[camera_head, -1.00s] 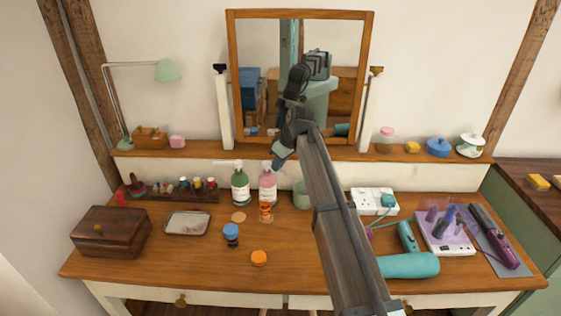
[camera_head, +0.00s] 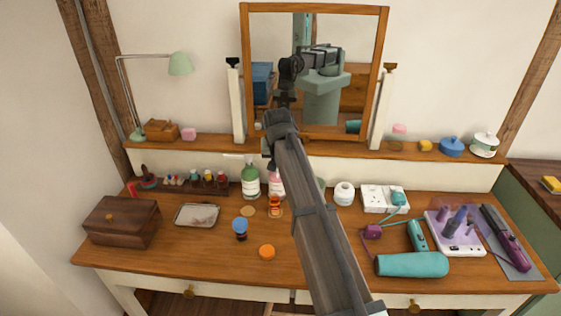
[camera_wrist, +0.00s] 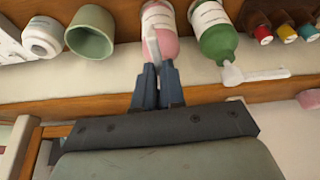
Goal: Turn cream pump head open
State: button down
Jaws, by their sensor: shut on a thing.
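The pink pump bottle (camera_head: 276,186) stands upright at the back of the desk, partly behind my arm. In the wrist view the pink bottle (camera_wrist: 158,18) is at the top centre, with a pale nozzle (camera_wrist: 153,47) lying across its shoulder. My gripper (camera_wrist: 157,70) is shut on the pump head at its top; the fingers hide most of the head. In the head view my gripper (camera_head: 270,158) is above the bottle, mostly hidden by the arm. How far the head is turned cannot be told.
A green pump bottle (camera_head: 250,181) with a white nozzle (camera_wrist: 233,73) stands close beside the pink one. A green cup (camera_wrist: 90,32) and white jar (camera_head: 344,193) are on the other side. The shelf (camera_head: 215,144) and mirror (camera_head: 384,60) are behind.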

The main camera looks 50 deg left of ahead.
jog(key=shift+s+a+m, duration=0.2)
jog(key=shift+m, duration=0.4)
jog(key=shift+h, duration=0.3)
jog(key=c, duration=1.2)
grip_release()
jog(key=v, duration=1.4)
jog(key=shift+s+f, duration=0.15)
jog(key=shift+s, duration=0.15)
